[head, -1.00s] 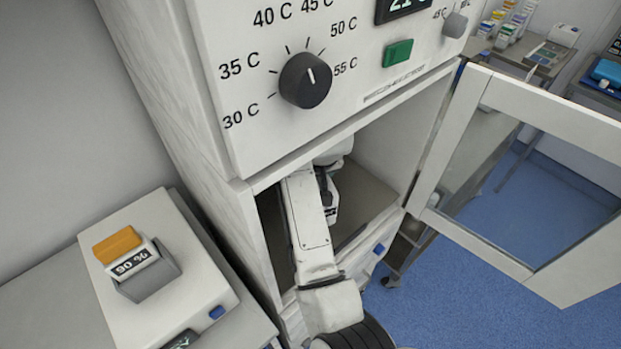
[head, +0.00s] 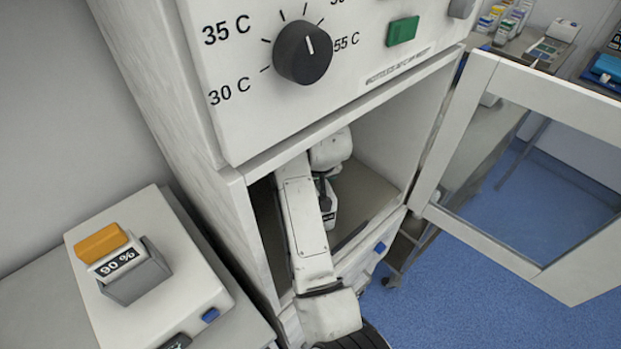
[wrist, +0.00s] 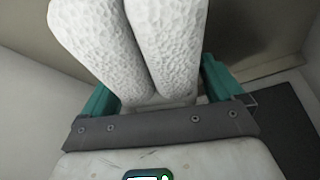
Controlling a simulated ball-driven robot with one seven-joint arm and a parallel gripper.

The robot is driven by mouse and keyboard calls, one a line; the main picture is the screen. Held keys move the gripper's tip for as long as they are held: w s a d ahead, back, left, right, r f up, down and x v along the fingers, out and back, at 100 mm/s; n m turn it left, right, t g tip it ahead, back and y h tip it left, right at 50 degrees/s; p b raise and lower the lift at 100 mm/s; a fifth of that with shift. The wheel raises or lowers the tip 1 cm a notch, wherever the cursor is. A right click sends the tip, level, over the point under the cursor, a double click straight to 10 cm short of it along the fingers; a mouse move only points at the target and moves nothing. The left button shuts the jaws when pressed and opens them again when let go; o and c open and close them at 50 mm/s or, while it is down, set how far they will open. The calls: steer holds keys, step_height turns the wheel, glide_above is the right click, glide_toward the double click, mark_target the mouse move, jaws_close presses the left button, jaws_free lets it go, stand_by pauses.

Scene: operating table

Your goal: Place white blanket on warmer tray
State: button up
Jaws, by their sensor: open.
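The white blanket (wrist: 140,45) is a thick, folded, dimpled white cloth in the wrist view. It lies at the teal fingers of my gripper (wrist: 160,82), which is open with one finger on each side of it. Whether the fingers touch it is unclear. In the head view my arm reaches into the open warmer cabinet (head: 235,225), and I cannot make out the blanket or fingertips there. The warmer tray (head: 368,190) is the brownish-grey floor inside. Whether the blanket rests fully on it is unclear.
The glass-framed warmer door (head: 455,110) stands open at right. The control panel (head: 345,65) with its dark dial is above the opening. A white device (head: 95,315) with an orange-topped block is at left. Blue floor is clear at right; a cart (head: 545,55) stands behind.

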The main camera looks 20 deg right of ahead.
steer(key=v, duration=0.4)
steer(key=shift+r, duration=0.3)
steer(key=s+b, duration=0.2)
steer(key=s, duration=1)
steer(key=shift+s+a+r, duration=0.2)
steer(key=shift+a+r, duration=0.1)
steer(key=shift+a, duration=0.2)
steer(key=shift+d, duration=0.1)
steer(key=s+d+f+g+h, duration=0.1)
steer(key=s+d+f, duration=0.9)
steer(key=s+a+f+g, duration=0.1)
steer(key=s+f, duration=0.2)
steer(key=s, duration=0.3)
steer(key=s+a+f+g+y, duration=0.1)
steer(key=s+f, duration=0.3)
steer(key=s, duration=0.3)
steer(key=shift+s, duration=0.15)
